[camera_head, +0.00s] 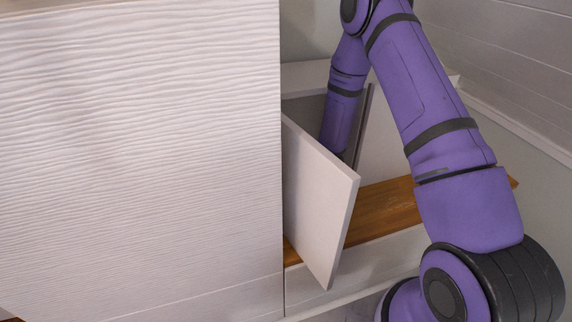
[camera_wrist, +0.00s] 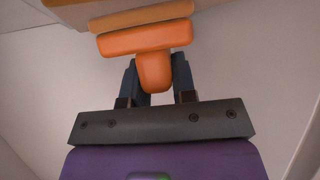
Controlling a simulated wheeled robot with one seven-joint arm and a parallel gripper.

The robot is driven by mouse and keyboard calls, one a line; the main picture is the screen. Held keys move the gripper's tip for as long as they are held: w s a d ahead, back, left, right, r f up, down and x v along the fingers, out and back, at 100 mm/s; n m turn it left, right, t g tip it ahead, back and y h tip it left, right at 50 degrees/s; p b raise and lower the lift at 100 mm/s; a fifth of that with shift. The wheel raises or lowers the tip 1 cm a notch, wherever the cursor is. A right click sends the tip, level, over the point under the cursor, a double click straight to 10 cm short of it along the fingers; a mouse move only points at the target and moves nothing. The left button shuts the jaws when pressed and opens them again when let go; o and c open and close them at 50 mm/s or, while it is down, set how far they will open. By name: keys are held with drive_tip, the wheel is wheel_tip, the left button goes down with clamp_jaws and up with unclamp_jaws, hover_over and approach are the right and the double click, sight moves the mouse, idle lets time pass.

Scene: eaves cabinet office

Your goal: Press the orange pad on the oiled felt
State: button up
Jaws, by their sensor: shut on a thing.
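In the wrist view my gripper (camera_wrist: 155,82) is shut on the stem of the orange pad (camera_wrist: 146,40), a wide block with a short rounded handle between my fingers. In the head view my arm reaches down behind a pale door panel, and my gripper, the pad and the felt are hidden.
The pale panel (camera_head: 320,195) stands ajar beside my forearm. A large white ridged panel (camera_head: 140,160) fills the left. A brown wooden surface (camera_head: 385,208) lies behind the door above a white front. Sloped white boards (camera_head: 510,60) close in on the upper right.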

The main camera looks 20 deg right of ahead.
drive_tip(key=shift+r, duration=3.45)
